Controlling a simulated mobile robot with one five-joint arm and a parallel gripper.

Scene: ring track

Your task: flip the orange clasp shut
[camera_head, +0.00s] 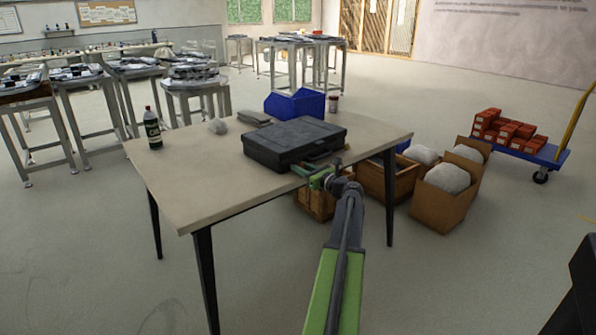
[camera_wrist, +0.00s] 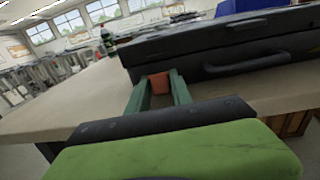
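A black case (camera_head: 294,143) lies with its lid down on the table, and its front side with a dark handle fills the upper right of the wrist view (camera_wrist: 225,55). The orange clasp (camera_wrist: 160,83) shows at the left part of the case's front. My gripper (camera_head: 312,172) is at the front edge of the case. In the wrist view my gripper's two green fingers (camera_wrist: 160,88) are apart, with the clasp showing between their tips. I cannot tell whether they touch it. In the head view the clasp is too small to make out.
Boxes (camera_head: 440,205) with white sacks stand right of the table. A blue cart (camera_head: 535,152) is farther right.

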